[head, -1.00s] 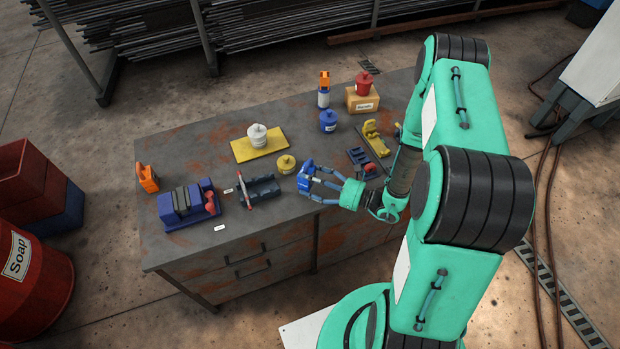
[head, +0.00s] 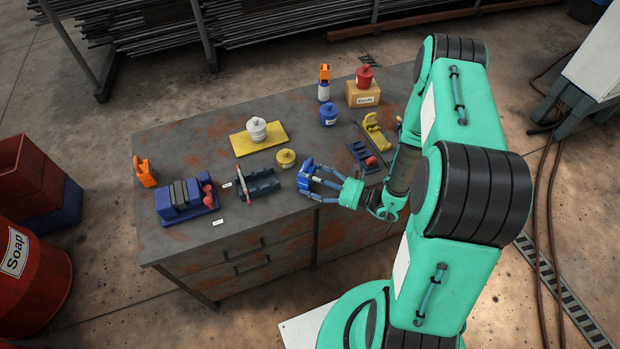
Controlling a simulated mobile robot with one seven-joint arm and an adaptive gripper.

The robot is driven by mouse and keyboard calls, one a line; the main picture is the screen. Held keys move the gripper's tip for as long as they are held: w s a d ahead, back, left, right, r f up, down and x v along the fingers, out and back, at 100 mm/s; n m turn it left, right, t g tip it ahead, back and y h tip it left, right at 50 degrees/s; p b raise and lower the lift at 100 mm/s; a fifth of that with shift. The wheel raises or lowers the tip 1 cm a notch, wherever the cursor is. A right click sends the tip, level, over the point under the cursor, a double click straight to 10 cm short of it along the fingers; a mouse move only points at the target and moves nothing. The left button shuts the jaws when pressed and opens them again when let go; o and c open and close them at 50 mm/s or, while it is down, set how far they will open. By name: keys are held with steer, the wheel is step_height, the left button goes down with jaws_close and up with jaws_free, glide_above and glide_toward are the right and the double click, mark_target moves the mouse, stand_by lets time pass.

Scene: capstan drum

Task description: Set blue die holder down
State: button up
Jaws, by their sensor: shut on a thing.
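The blue die holder (head: 303,176) is a small blue block between the fingers of my gripper (head: 309,182), near the front edge of the table. My gripper reaches in from the right and is shut on it. Whether the holder touches the table top or hangs just above it I cannot tell. The fingers hide part of it.
A yellow lidded pot (head: 286,158) and a dark tray (head: 258,184) stand just left of the holder. A dark blue rack (head: 362,157) is to the right. A yellow plate (head: 241,143) bears a white pot (head: 257,130). The table's front left (head: 175,243) is bare.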

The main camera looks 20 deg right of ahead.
mark_target(311, 184)
steer(key=shift+s+a+f+b, duration=0.1)
steer(key=shift+s+f+b, duration=0.1)
steer(key=shift+f+b, duration=0.35)
steer(key=shift+s+f+b, duration=0.2)
steer(key=shift+f+b, duration=0.15)
steer(key=shift+f, duration=0.35)
stand_by(0.8)
steer(key=o, duration=2)
steer(key=shift+s+d+f, duration=0.1)
steer(key=shift+s+d, duration=0.35)
steer(key=shift+d, duration=0.35)
steer(key=v, duration=0.2)
steer(key=r+v, duration=0.1)
steer(key=v, duration=0.4)
steer(key=shift+s+d+r, duration=0.2)
steer(key=shift+d+r, duration=0.1)
steer(key=shift+s+d+r, duration=0.15)
steer(key=shift+s+d, duration=0.25)
steer(key=shift+s, duration=0.05)
steer(key=shift+s+d+r, duration=0.2)
steer(key=shift+s+d, duration=0.25)
steer(key=shift+r, duration=0.1)
